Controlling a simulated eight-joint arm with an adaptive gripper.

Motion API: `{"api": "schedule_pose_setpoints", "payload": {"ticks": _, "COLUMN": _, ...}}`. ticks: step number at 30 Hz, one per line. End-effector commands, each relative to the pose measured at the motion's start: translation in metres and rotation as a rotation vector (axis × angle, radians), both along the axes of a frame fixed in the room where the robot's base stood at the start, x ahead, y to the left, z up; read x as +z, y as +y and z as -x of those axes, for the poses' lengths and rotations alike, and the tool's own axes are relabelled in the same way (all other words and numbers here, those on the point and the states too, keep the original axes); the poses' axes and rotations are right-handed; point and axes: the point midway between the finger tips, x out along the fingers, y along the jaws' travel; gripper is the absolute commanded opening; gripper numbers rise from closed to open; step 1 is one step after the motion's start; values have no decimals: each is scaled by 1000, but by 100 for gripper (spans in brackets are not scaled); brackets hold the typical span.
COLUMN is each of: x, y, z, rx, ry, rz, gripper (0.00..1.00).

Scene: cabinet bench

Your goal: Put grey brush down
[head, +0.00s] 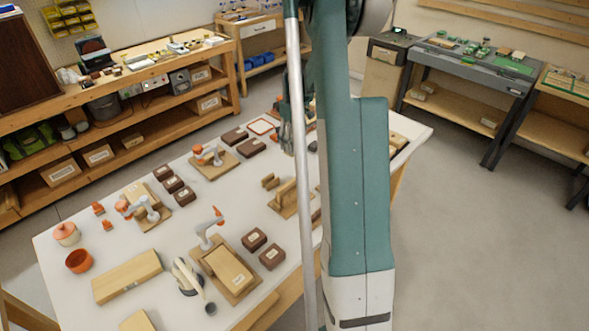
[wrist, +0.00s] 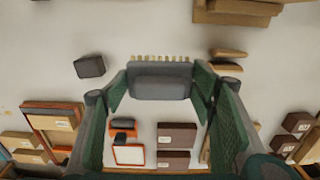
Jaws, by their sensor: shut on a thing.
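The grey brush (wrist: 160,82) is in the wrist view, a grey block with a row of tan bristles along its upper edge. My gripper (wrist: 160,90) is shut on it, with a green-sided finger at each end of the block. The brush appears to be above the white table (wrist: 40,70); the gap beneath it cannot be told. In the head view my gripper (head: 288,128) is mostly hidden behind my arm, over the far part of the table (head: 130,240), and the brush cannot be made out there.
A small dark block (wrist: 90,67) lies left of the brush. Brown boxes (wrist: 177,135), an orange-framed white square (wrist: 129,155) and an orange-edged tray (wrist: 50,112) lie on the lower side. Wooden pieces (wrist: 238,12) are at upper right. Bare table shows around the dark block.

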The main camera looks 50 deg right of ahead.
Motion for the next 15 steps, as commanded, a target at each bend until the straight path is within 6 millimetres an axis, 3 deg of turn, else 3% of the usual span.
{"api": "schedule_pose_setpoints", "payload": {"ticks": 5, "x": -9, "y": 0, "z": 0, "rx": 0, "ry": 0, "rz": 0, "gripper": 42}}
{"api": "schedule_pose_setpoints", "payload": {"ticks": 15, "x": -53, "y": 0, "z": 0, "rx": 0, "ry": 0, "rz": 0, "gripper": 42}}
